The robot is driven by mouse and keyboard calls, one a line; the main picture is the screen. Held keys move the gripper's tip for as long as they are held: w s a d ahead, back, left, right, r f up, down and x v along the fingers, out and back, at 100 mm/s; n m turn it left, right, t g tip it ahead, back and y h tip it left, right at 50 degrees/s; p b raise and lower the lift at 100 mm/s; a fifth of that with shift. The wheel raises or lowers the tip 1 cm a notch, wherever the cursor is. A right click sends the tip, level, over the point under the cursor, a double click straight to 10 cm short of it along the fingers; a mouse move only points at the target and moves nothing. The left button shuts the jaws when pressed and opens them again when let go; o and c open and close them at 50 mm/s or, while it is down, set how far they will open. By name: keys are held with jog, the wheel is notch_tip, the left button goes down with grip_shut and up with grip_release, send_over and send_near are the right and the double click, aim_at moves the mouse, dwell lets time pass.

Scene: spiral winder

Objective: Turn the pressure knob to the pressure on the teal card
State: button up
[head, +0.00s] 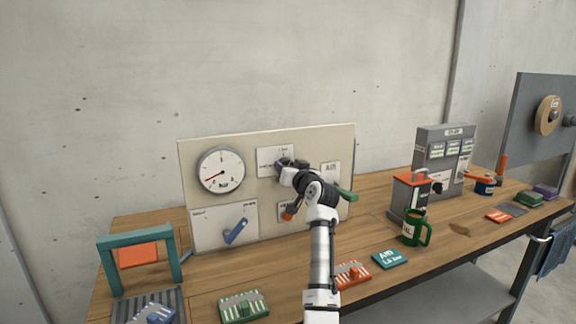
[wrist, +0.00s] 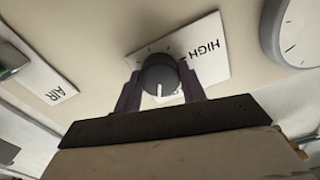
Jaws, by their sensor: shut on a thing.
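The dark round pressure knob (wrist: 159,72) sits on a white plate (wrist: 208,52) marked HIGH, on the upright beige panel (head: 262,200). Its white pointer line points down in the wrist view. My gripper (wrist: 160,88) is shut on the knob, one finger on each side. In the head view my gripper (head: 284,166) hides most of the knob. The gauge (head: 221,171) marked bar is left of it, its red needle pointing to the lower left. The teal card (head: 390,259) lies on the table; its small print is hard to read.
A blue lever (head: 236,231) is on the panel's lower left. A teal frame (head: 140,240) stands at the table's left. A green mug (head: 415,230) and a grey machine (head: 443,150) stand to the right.

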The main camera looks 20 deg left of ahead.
jog(key=shift+m+p, duration=1.7)
jog(key=shift+m, duration=2.2)
jog(key=o, duration=1)
jog(key=shift+c, duration=0.2)
